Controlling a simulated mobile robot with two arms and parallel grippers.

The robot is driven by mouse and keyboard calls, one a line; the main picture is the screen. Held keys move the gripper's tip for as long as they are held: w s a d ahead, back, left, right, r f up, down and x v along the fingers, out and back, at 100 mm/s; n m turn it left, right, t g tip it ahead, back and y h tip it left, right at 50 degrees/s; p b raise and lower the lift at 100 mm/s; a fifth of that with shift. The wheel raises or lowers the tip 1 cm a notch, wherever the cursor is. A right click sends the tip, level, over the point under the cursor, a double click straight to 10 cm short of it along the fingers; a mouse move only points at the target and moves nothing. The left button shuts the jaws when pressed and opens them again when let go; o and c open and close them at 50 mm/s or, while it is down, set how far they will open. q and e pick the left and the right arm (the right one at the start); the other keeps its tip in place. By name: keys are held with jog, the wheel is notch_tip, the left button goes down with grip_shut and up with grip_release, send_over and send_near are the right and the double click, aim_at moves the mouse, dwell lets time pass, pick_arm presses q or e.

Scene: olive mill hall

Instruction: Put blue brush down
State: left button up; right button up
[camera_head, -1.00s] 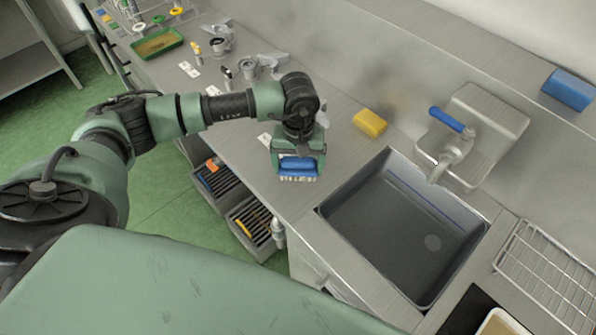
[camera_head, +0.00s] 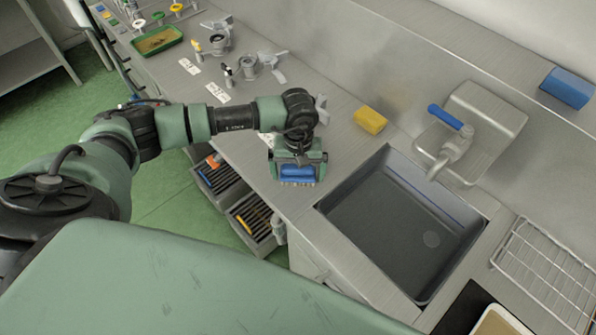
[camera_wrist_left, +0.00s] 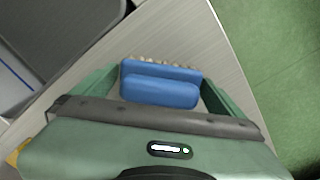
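The blue brush (camera_head: 297,175) has a blue body and pale bristles that point down. My left gripper (camera_head: 298,168) comes down over it above the steel counter (camera_head: 345,160), left of the sink. In the left wrist view the brush (camera_wrist_left: 160,85) sits between the two green fingers, which lie close along its two ends, so I take it as held. The bristles are at or just above the counter; I cannot tell whether they touch. My right gripper is in neither view.
A sink basin (camera_head: 400,225) lies right of the brush, with a blue-handled tap (camera_head: 450,135) behind. A yellow sponge (camera_head: 370,121) is behind the brush. Metal fittings (camera_head: 250,68) and a green tray (camera_head: 157,41) stand farther left. Open drawers (camera_head: 250,220) jut out below the counter's front edge.

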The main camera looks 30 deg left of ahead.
pick_arm(q)
jog(key=shift+r, duration=0.45)
notch_tip(320, 180, up, 11)
jog(key=b, duration=0.4)
jog(key=shift+f, duration=0.15)
jog(key=shift+r, duration=0.35)
jog(key=shift+s, duration=0.1)
